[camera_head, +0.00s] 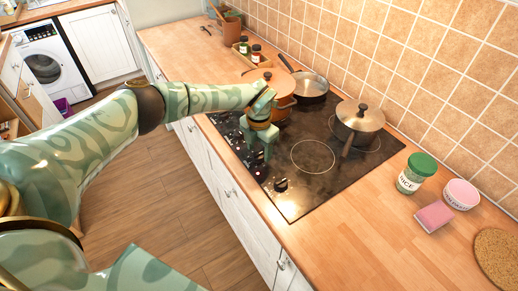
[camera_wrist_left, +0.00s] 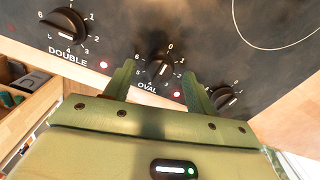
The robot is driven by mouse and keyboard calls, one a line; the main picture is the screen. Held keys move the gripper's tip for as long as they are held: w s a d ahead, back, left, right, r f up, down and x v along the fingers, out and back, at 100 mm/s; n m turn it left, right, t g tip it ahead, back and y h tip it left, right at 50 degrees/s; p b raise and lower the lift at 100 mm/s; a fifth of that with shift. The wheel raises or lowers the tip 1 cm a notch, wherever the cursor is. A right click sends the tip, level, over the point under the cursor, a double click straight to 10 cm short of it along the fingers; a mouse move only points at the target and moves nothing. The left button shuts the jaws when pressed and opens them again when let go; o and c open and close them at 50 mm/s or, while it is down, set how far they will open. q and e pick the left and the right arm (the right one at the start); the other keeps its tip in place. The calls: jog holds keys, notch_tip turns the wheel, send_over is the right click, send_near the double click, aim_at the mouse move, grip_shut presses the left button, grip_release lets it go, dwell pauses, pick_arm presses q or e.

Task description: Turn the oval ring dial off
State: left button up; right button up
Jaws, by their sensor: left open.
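The oval ring dial (camera_wrist_left: 160,68) is a round black knob on the black cooktop (camera_head: 306,204), marked "OVAL" below, with a number scale and a lit red light beside it. Its pale pointer mark is turned away from 0, but the exact number is unclear. My left gripper (camera_wrist_left: 158,82) is open, with one green finger on each side of the dial; I cannot tell whether they touch it. In the head view my left gripper (camera_head: 258,154) reaches down to the control edge and hides this dial.
The DOUBLE dial (camera_wrist_left: 67,24) is left of it and another dial (camera_wrist_left: 224,98) is right, close to a finger. On the cooktop stand a lidded steel pot (camera_head: 360,117), a copper pot (camera_head: 283,91) and a pan (camera_head: 311,84).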

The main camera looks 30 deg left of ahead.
aim_at(259, 153)
pick_arm(q)
notch_tip(259, 153, up, 16)
jog(key=p, duration=0.1)
jog(key=shift+f+p, duration=0.2)
jog(key=shift+p, duration=0.2)
